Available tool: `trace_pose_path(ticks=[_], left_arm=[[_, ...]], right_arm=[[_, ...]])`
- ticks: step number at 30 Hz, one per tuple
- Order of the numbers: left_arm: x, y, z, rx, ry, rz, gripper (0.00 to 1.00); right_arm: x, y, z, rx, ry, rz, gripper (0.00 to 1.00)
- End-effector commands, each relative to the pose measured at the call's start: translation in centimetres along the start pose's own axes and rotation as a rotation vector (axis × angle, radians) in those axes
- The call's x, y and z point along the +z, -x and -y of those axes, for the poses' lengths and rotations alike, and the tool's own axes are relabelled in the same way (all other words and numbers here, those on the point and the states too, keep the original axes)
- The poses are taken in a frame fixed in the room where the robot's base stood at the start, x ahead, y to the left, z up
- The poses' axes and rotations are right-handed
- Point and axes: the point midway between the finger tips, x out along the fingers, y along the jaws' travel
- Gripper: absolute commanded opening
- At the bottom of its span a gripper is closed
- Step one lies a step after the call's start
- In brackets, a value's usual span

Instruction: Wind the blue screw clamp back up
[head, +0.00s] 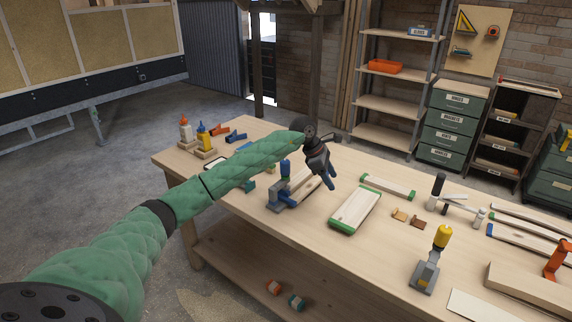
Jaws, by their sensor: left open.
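The blue screw clamp (285,173) stands on the workbench (310,240) near the middle of the view. It has an upright blue knob and a grey-blue body, and a pale wooden strip (304,188) lies beside it. My left gripper (331,183) is open and hangs fingers-down just to the right of the clamp's knob, apart from it and holding nothing visible. My left arm reaches across the bench from the lower left and hides part of the bench behind the clamp. My right gripper is not in view.
A green-ended board (356,209) lies right of the clamp. A yellow-knobbed clamp (428,268) stands nearer the front right. Bottles (203,136) stand at the bench's far left. Shelves (385,103) and green drawers (452,125) stand behind. The bench's front middle is clear.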

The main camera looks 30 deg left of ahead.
Motion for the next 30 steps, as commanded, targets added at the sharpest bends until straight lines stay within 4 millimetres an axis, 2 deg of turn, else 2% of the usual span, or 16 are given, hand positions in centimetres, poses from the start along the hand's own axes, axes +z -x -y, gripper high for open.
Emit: trace_pose_path(ticks=[1, 6, 9, 12, 15, 18, 21, 30], left_arm=[[-1.9, 2.5, -1.6, 0.012, -0.01, -0.091, 0.55], [-7.7, 9.7, -4.5, 0.008, -0.008, -0.365, 0.55], [-9.7, 12.7, -5.3, -0.001, 0.006, -0.465, 0.55], [-10.9, 14.4, -5.6, -0.009, 0.018, -0.52, 0.55], [-11.3, 14.9, -5.6, -0.012, 0.023, -0.539, 0.55], [-11.6, 14.4, -5.6, -0.013, 0.023, -0.539, 0.55], [-12.1, 13.5, -5.5, -0.015, 0.023, -0.538, 0.55], [-13.8, 10.5, -5.5, -0.014, 0.023, -0.536, 0.55]], right_arm=[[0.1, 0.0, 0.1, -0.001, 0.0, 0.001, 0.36], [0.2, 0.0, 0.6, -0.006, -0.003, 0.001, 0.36], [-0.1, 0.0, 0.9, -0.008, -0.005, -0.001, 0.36], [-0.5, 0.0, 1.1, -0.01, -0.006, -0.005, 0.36], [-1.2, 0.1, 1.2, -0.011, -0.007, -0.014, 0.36], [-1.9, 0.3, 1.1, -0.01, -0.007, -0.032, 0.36], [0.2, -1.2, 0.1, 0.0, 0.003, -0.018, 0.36], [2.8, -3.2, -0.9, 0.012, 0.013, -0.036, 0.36]])
